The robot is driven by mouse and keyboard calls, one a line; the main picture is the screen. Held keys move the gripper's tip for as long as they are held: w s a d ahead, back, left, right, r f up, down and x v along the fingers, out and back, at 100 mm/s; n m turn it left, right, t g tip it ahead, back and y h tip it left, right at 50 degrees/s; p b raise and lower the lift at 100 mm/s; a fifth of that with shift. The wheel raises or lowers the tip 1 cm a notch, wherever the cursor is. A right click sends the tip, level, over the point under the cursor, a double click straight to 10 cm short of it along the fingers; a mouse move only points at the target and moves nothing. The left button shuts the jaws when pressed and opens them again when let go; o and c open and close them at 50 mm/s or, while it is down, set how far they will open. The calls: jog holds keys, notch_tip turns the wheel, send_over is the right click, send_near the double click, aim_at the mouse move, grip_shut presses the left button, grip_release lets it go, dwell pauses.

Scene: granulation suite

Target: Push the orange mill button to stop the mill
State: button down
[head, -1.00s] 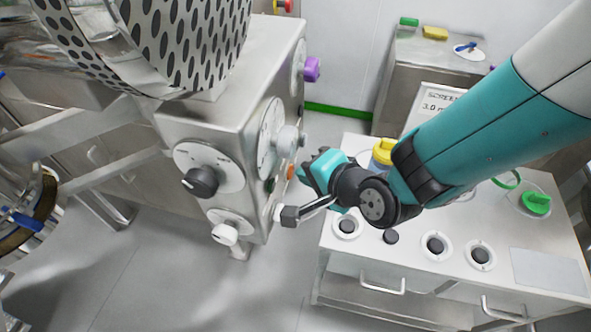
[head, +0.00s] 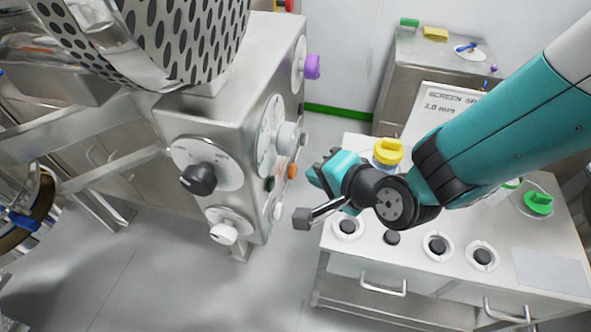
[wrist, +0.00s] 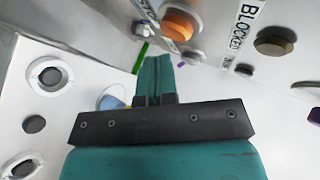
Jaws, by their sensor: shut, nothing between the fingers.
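The orange mill button (head: 292,171) is on the right-hand face of the steel mill housing, below a grey knob. It shows as a large orange disc in a metal ring in the wrist view (wrist: 181,24). My gripper (head: 314,177) is just to the right of the button in the head view, with a small gap visible between them. In the wrist view its teal fingers (wrist: 154,68) are together and empty, with their tips below and left of the button. I cannot see whether the button is pressed in.
A dark green button (head: 270,184) sits left of the orange one. Black (head: 199,179), white (head: 223,233) and purple (head: 312,67) knobs stick out from the housing. A white-topped bench (head: 400,262) with a yellow-capped container (head: 388,152) stands below my arm. Floor between housing and bench is clear.

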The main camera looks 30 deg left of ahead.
jog(key=d+b, duration=0.1)
jog(key=d, duration=0.1)
jog(key=w+d+b, duration=0.1)
jog(key=d, duration=0.2)
jog(key=shift+w+b, duration=0.1)
jog(key=shift+b, duration=0.3)
dwell(0.5)
jog(key=s+d+r+n+g+h+b, duration=0.1)
jog(key=d+r+n+g+h+b, duration=0.1)
jog(key=d+r+n, duration=0.5)
jog(key=s+d+r+n+g+h, duration=0.1)
jog(key=s+d, duration=0.3)
jog(key=d, duration=0.4)
jog(key=s+d+r+n+g+h, duration=0.1)
jog(key=s+d+r+h, duration=0.2)
jog(key=d, duration=0.6)
jog(key=s+r, duration=0.1)
jog(key=s, duration=0.1)
jog(key=shift+s+r+n+h+b, duration=0.25)
jog(key=shift+s+n+h+b, duration=0.05)
jog(key=shift+n+b, duration=0.1)
dwell(0.4)
